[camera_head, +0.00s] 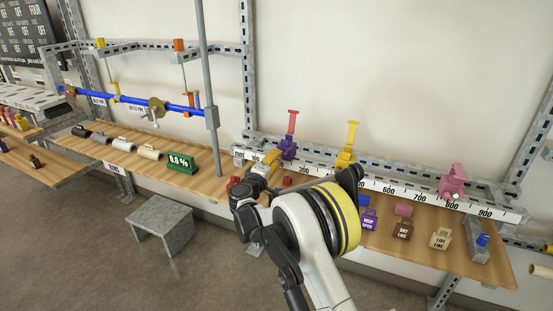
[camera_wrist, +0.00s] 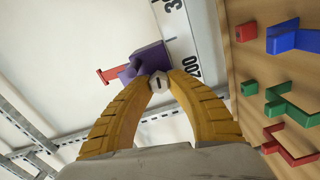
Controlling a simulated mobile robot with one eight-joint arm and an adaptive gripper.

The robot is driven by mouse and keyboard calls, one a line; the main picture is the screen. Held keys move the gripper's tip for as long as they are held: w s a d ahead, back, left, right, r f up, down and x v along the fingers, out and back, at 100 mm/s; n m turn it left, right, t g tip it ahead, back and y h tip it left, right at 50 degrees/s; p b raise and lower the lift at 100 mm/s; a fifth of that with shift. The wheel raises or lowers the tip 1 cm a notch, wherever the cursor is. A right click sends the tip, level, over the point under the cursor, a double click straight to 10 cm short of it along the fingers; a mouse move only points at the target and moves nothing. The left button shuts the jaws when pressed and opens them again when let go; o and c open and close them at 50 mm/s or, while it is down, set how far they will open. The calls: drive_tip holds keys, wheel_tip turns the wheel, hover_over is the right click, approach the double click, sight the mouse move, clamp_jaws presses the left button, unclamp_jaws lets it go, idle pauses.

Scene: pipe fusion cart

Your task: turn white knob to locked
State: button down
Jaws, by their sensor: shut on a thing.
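The white knob (camera_wrist: 158,82) has a short dark mark on its face. In the wrist view it sits between the two yellow fingertips of my gripper (camera_wrist: 158,77), which are shut on it. Right behind it is a purple clamp block (camera_wrist: 149,60) with a red T-shaped handle (camera_wrist: 112,75). In the head view my gripper (camera_head: 270,160) is at the left part of the ruler rail, just beside the purple clamp (camera_head: 287,149). The knob itself is hidden there by my gripper and arm. I cannot tell whether the mark's angle means locked.
The white ruler rail (camera_head: 415,191) carries a yellow clamp (camera_head: 346,157) and a pink clamp (camera_head: 453,181). On the wooden bench stand purple (camera_head: 369,219), brown (camera_head: 403,228) and cream (camera_head: 441,238) tags. A green display (camera_head: 181,161) and a grey stool (camera_head: 160,222) are left.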

drive_tip(key=shift+m, duration=0.3)
drive_tip(key=c, duration=1.3)
unclamp_jaws()
drive_tip(key=shift+d, duration=0.1)
drive_tip(key=shift+o, duration=0.2)
drive_tip(key=v, duration=1.2)
